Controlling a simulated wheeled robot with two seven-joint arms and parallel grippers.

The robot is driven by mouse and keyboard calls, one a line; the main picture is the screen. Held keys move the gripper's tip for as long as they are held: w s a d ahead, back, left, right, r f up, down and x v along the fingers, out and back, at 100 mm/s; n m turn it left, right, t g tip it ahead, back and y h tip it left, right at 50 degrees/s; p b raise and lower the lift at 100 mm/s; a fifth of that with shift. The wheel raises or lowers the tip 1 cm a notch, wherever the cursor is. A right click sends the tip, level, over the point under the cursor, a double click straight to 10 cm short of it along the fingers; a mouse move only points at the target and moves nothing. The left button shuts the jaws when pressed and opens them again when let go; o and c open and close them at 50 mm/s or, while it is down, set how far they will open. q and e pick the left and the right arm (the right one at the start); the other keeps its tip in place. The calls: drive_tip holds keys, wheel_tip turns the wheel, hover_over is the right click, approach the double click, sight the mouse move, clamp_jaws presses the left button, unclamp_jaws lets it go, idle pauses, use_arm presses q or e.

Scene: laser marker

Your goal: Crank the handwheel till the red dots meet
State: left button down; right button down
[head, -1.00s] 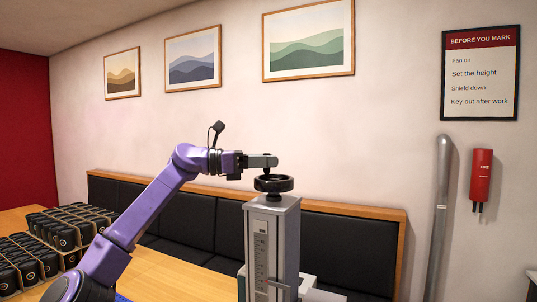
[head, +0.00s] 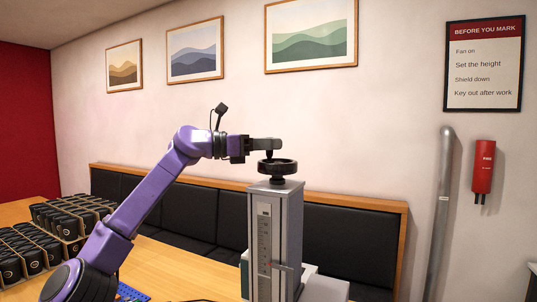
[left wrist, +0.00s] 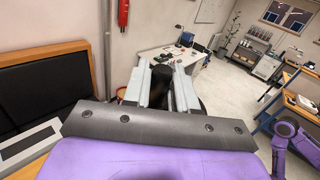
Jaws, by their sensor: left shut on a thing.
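The black handwheel (head: 283,166) sits flat on top of a grey upright column (head: 276,235) with a scale on its front face. My left gripper (head: 270,146) reaches in from the left just above the wheel. It is shut on the wheel's upright black crank knob (head: 269,155). In the left wrist view, the knob (left wrist: 161,78) stands between the two grey fingers of my left gripper (left wrist: 160,88). A small red mark (head: 271,263) shows low on the scale. The red dots cannot be made out in either view. My right gripper is not in view.
Black cups (head: 60,220) in holders stand on the wooden table (head: 180,270) at the left. A black padded bench (head: 345,245) runs along the wall behind the column. A grey pipe (head: 441,200) and a red extinguisher (head: 483,167) are on the wall at right.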

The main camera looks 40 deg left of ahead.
sight(266, 163)
use_arm(q)
drive_tip(key=n+t+y+b, duration=0.1)
drive_tip(key=n+y+b, duration=0.1)
drive_tip(key=y+b, duration=0.2)
drive_tip(key=s+n+y+b, duration=0.1)
drive_tip(key=n+y+b, duration=0.2)
drive_tip(key=y+b, duration=0.1)
drive_tip(key=s+d+f+n+t+y+b, duration=0.1)
drive_tip(key=n+y+b, duration=0.1)
drive_tip(key=y+b, duration=0.2)
drive_tip(key=shift+n+t+b, duration=0.3)
drive_tip(key=shift+n+b, duration=0.1)
drive_tip(key=shift+b, duration=0.4)
drive_tip(key=n+y, duration=0.1)
drive_tip(key=y+b, duration=0.1)
drive_tip(key=shift+s+r+n+y, duration=0.15)
drive_tip(key=shift+n+y, duration=0.15)
drive_tip(key=shift+n, duration=0.1)
drive_tip(key=n+y, duration=0.1)
drive_tip(key=g+y+b, duration=0.1)
drive_tip(key=shift+s+d+r+n+y, duration=0.2)
drive_tip(key=shift+n+y, duration=0.1)
drive_tip(key=shift+n, duration=0.1)
drive_tip(key=shift+s+d+n+g+y, duration=0.1)
drive_tip(key=shift+d+n+g+y, duration=0.05)
drive_tip(key=shift+n+g+y, duration=0.75)
drive_tip(key=shift+s+d+n+g+y, duration=0.15)
drive_tip(key=shift+n+g+y, duration=0.5)
drive_tip(key=shift+y, duration=0.45)
